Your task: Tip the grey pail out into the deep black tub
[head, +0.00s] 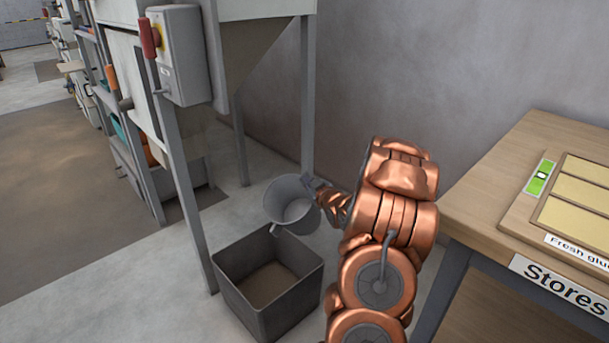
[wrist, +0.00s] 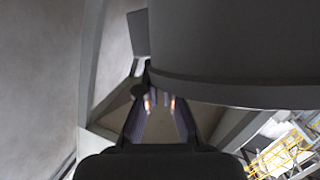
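The grey pail (head: 290,203) is in the middle of the head view, just behind the tub's back corner, its mouth tilted towards the camera and the tub. The inside that shows looks plain grey. In the wrist view the pail's wall (wrist: 235,45) fills the upper right. My gripper (head: 314,184) is at the pail's upper right side and appears shut on its handle; the fingertips (wrist: 160,104) are beside the wall in the wrist view, where the grip is partly blurred. The deep black tub (head: 300,298) stands upright on the floor, with a flat brownish surface inside.
A grey machine frame with a hopper stands at the left; its front leg (head: 188,205) is close to the tub. A control box (head: 180,55) with a red handle hangs on it. A wooden table (head: 490,190) with a Stores label is at the right. A wall is behind.

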